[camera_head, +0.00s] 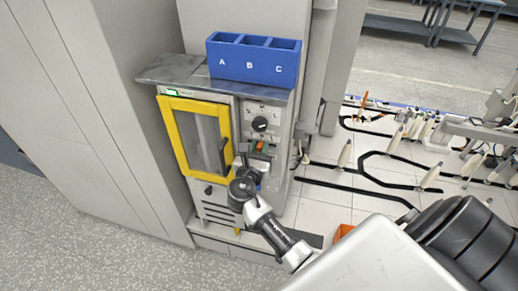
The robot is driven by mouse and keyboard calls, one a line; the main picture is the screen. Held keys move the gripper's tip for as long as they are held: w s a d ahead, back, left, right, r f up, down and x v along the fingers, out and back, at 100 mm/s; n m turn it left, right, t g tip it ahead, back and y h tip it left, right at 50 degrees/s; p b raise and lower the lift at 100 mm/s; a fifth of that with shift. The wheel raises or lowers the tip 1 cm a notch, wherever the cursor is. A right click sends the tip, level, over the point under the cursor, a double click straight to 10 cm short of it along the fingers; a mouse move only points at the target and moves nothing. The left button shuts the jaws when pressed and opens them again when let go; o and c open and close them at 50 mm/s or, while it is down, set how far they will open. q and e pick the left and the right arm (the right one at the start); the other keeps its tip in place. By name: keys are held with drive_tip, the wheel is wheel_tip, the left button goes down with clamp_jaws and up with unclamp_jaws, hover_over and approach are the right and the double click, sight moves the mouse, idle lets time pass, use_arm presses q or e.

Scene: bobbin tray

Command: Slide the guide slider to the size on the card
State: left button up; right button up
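My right gripper (253,172) is up against the lower part of a grey machine's control panel (266,112), just right of the yellow-framed door. I cannot make out a size card. My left gripper is not in view.
A blue bin marked A, B, C (253,60) stands on the machine's grey top (170,70). The yellow-framed door (176,140) looks closed. A black knob (260,124) is above the gripper. Bobbins (345,153) and black tracks fill the right. A tall cabinet (100,110) stands left.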

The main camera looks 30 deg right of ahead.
sight(273, 145)
clamp_jaws()
drive_tip(key=shift+s+d+r+p, duration=0.1)
drive_tip(key=shift+s+d+p, duration=1)
drive_tip(key=shift+s, duration=0.2)
drive_tip(key=shift+w, duration=0.1)
drive_tip(key=shift+o, duration=1)
unclamp_jaws()
drive_tip(key=shift+o, duration=1.1)
drive_tip(key=shift+d, duration=0.15)
drive_tip(key=shift+s+a, duration=0.2)
drive_tip(key=shift+a, duration=0.05)
drive_tip(key=b+v, duration=0.2)
drive_tip(key=v, duration=0.8)
drive_tip(key=shift+s, duration=0.25)
